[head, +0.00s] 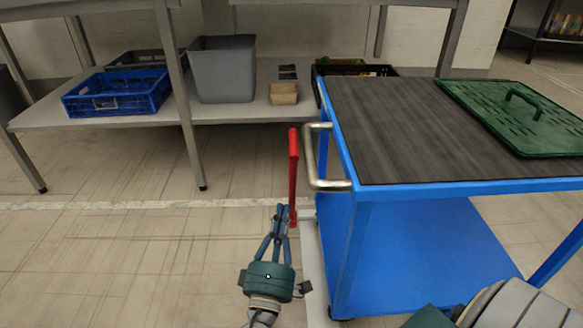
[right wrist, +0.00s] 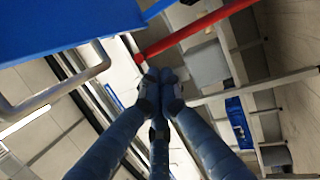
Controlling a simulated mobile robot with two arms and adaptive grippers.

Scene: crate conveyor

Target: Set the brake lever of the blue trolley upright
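The blue trolley (head: 440,187) stands on the right, with a bent metal handle (head: 312,160) on its left side. Its red brake lever (head: 293,175) is beside the handle and looks nearly vertical in the head view; I cannot tell its exact lean. My right gripper (head: 281,208) is just left of the lever's lower part, its fingers together. In the right wrist view the fingertips (right wrist: 161,78) meet with nothing visible between them, close to the red lever (right wrist: 190,30). I cannot tell if they touch it. My left gripper is not in view.
A green lid (head: 525,120) lies on the trolley's dark top. A black crate (head: 350,70) is behind the trolley. The floor on the left is clear.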

